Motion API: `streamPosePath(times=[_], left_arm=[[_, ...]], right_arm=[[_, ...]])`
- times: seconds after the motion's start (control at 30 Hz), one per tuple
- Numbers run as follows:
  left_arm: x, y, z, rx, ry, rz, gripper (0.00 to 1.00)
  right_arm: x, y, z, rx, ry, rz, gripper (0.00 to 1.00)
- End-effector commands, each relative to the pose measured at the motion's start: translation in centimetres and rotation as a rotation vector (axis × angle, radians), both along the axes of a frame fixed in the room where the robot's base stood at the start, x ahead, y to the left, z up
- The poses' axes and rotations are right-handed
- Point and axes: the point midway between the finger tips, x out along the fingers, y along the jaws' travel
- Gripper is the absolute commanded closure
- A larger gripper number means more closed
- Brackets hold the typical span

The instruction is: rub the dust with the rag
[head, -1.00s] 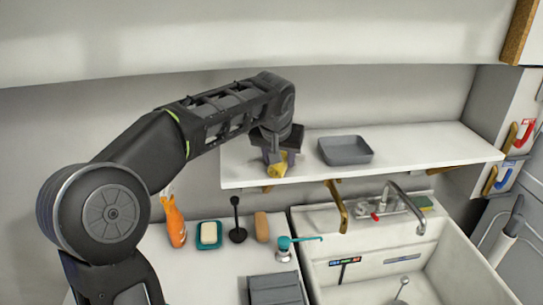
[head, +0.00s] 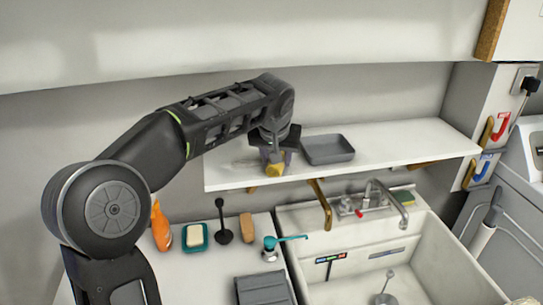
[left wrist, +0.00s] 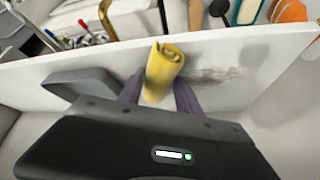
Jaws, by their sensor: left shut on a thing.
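My left gripper (head: 272,163) is over the white shelf (head: 405,147), shut on a rolled yellow rag (head: 275,170). In the left wrist view the rag (left wrist: 163,70) stands up between the two fingers, its rolled end facing the shelf's front edge. A grey smear of dust (left wrist: 207,76) lies on the shelf right beside the rag in that view. In the head view a faint smudge of dust (head: 243,163) shows just left of the gripper. Whether the rag touches the shelf surface is hard to tell. My right gripper is not in view.
A grey tray (head: 328,150) sits on the shelf just right of the gripper. Below are an orange bottle (head: 161,228), a soap dish (head: 195,238), a brush (head: 247,228), a teal-topped dispenser (head: 270,250) and the sink (head: 420,240). The shelf's right part is clear.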

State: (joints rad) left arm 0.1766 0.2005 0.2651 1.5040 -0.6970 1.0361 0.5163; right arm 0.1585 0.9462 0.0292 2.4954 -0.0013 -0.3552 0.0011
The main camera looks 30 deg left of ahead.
Motion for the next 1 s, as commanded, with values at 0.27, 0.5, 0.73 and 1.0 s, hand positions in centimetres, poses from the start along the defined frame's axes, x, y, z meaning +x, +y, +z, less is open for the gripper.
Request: streamPosePath(times=[0.27,0.5,0.73,1.0], left_arm=[[0.1,-0.3,-0.3,-0.004,0.006,-0.003,0.97],[1.2,-1.8,-0.1,-0.003,0.008,-0.005,0.97],[2.2,-2.9,-0.1,-0.003,0.008,-0.003,0.97],[2.3,-2.9,-0.1,-0.002,0.006,-0.002,0.97]], right_arm=[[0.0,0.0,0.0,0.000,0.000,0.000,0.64],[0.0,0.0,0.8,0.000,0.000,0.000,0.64],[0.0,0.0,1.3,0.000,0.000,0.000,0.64],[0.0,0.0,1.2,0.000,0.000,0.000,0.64]])
